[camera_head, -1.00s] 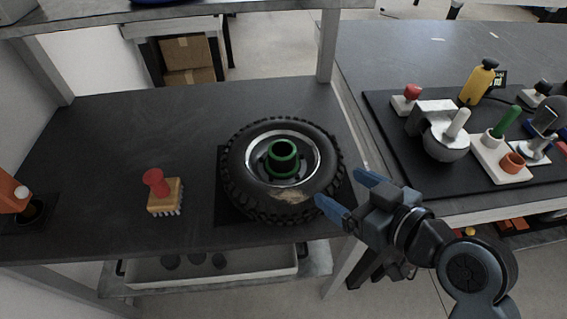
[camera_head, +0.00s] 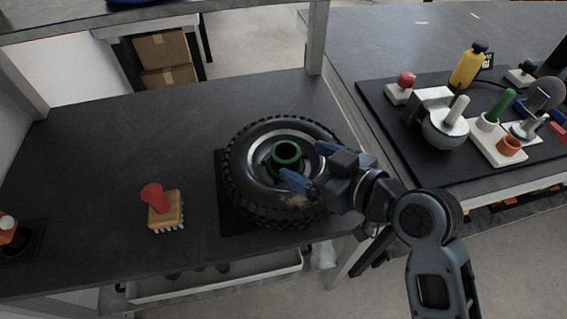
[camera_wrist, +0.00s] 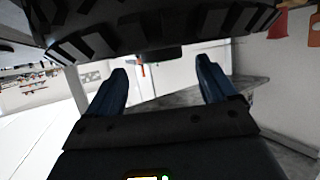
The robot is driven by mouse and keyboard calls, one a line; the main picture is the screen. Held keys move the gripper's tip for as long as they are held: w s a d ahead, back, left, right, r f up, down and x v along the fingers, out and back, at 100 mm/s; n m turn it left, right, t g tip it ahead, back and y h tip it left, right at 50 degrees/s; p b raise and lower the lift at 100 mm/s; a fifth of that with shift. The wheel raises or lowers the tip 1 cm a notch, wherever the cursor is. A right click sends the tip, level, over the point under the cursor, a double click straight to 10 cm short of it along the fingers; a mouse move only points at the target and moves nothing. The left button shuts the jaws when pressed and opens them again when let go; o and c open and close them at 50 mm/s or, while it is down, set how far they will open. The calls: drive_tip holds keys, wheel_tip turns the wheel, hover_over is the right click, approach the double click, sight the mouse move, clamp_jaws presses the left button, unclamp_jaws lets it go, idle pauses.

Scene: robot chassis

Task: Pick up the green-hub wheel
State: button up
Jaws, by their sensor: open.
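The wheel (camera_head: 237,184) lies flat on a dark mat on the dark bench, with a black knobbly tyre and a silver rim. Its green hub (camera_head: 286,154) stands up in the middle as a ring. My gripper (camera_head: 302,164) is open, with its blue fingers over the wheel's right part in the head view, close to the hub. I cannot tell whether a finger touches the hub. In the wrist view my gripper (camera_wrist: 164,85) has its two blue fingers apart with nothing between them. The tyre's tread (camera_wrist: 160,30) fills the top of that view.
A brush with a red knob (camera_head: 163,208) stands left of the wheel. An orange-topped item (camera_head: 8,228) is at the far left. A bench post (camera_head: 316,40) rises behind. The right table holds a board (camera_head: 400,140) with several tools. The bench's left middle is clear.

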sight(278, 147)
drive_tip(key=x, duration=0.5)
drive_tip(key=shift+a+r+p, duration=0.1)
drive_tip(key=shift+p, duration=0.25)
clamp_jaws()
idle(0.4)
drive_tip(key=shift+r, duration=0.25)
